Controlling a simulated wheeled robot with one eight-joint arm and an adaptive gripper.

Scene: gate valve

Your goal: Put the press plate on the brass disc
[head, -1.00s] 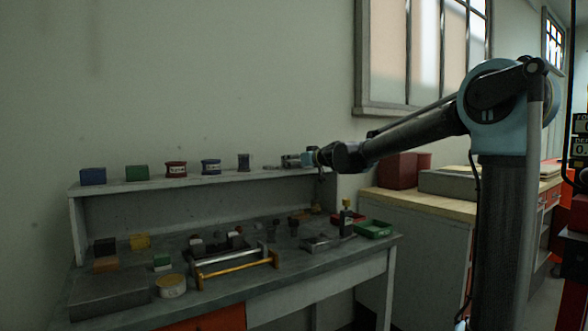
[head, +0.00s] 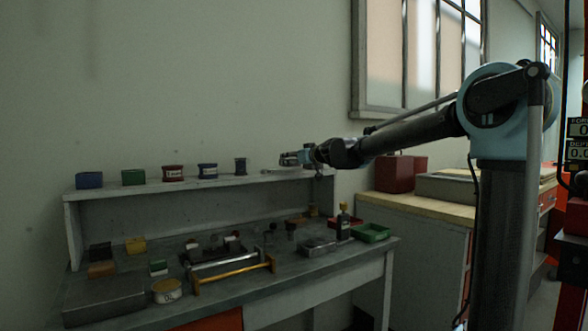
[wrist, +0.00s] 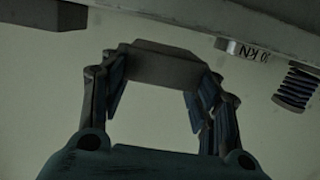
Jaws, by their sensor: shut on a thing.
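My gripper (wrist: 155,85) is shut on a grey, flat-faced block (wrist: 152,65), which looks like the press plate. The block sits between the two fingertips in the wrist view. In the head view my gripper (head: 292,158) is over the right end of the bench's upper shelf, small and dark, and the held piece is hard to make out. I cannot pick out a brass disc in either view.
The wrist view, seemingly upside down, shows a shelf with a round piece marked "30 KN" (wrist: 243,48) and a dark spring (wrist: 297,90). Part of a machine with readouts (head: 577,138) stands far right.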

